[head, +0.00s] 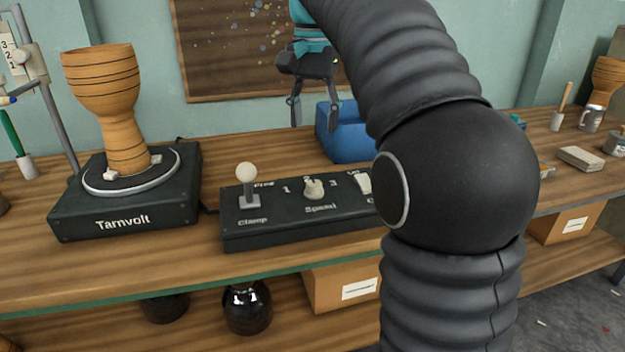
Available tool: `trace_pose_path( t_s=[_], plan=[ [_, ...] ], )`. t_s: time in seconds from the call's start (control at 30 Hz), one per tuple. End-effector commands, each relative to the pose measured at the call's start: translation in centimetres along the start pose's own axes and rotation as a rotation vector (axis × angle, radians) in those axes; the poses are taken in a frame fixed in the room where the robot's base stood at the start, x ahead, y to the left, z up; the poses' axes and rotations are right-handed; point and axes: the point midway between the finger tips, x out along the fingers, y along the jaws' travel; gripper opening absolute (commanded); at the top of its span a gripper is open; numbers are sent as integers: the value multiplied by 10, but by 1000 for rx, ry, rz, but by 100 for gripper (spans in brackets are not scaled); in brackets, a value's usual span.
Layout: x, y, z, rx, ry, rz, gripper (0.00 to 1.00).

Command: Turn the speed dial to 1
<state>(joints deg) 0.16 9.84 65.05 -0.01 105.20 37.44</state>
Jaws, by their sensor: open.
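The speed dial (314,189) is a small cream knob on the black control box (260,234), above the word "Speed". Numbers 1 and 3 show to its left and right, with a partly covered mark above it. I cannot tell for sure where the knob points, though it seems turned toward the top mark. My gripper (314,118) hangs above and behind the dial in the picture, fingers down, open and empty, apart from the box.
A Tarnvolt turntable (125,215) bears a wooden goblet drum (108,95). A blue bin (350,140) stands behind the box.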

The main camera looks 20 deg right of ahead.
Motion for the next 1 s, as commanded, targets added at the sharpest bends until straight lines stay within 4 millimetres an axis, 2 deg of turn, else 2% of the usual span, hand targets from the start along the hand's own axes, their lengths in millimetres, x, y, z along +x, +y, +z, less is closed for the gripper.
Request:
trace_pose_path(
  t_s=[0.4, 0.6, 0.8, 1.0],
  plan=[
    [77, 1, 1, -3, 0, 1, 59],
    [108, 0, 1, -3, 1, 0, 59],
    [125, 0, 1, -4, 2, -1, 59],
    [129, 0, 1, -4, 3, -1, 59]
  ],
)
